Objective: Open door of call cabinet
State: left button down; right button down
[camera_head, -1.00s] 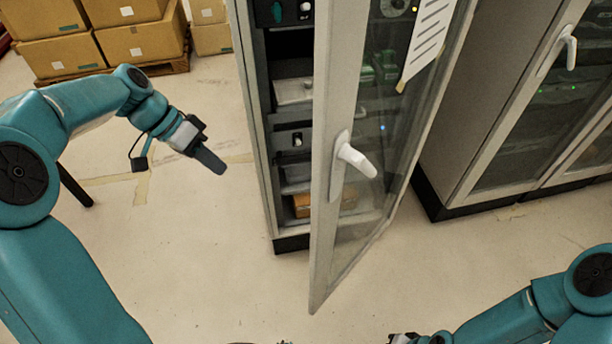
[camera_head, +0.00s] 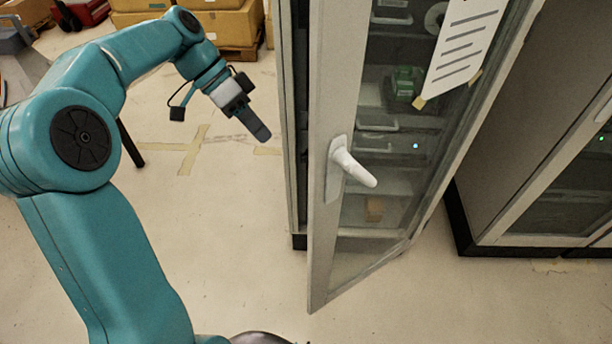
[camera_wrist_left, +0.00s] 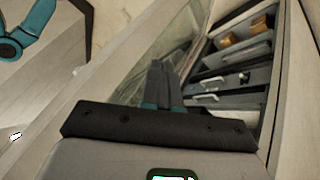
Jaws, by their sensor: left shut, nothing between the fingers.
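The call cabinet (camera_head: 300,120) has a grey-framed glass door (camera_head: 325,230) that stands ajar, swung out toward me, with its free edge on the left. A white handle (camera_head: 352,165) sits on the door frame. My left gripper (camera_head: 262,134) is shut and empty, left of the door's free edge and apart from the handle. In the left wrist view the shut fingers (camera_wrist_left: 160,80) point toward the gap between the glass door and the cabinet's shelves (camera_wrist_left: 232,75). The right gripper is not in the head view.
A second glass-fronted cabinet (camera_head: 520,150) stands at the right. Cardboard boxes (camera_head: 225,25) are on a pallet at the back. A paper sheet (camera_head: 465,45) is on the door glass. The floor (camera_head: 230,250) before the cabinet is clear.

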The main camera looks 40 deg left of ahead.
pick_arm(q)
jog(key=d+f+p, duration=0.1)
jog(key=d+f, duration=0.6)
jog(key=d, duration=0.2)
jog(key=shift+f, duration=0.35)
jog(key=shift+w, duration=0.1)
jog(key=shift+d, duration=0.15)
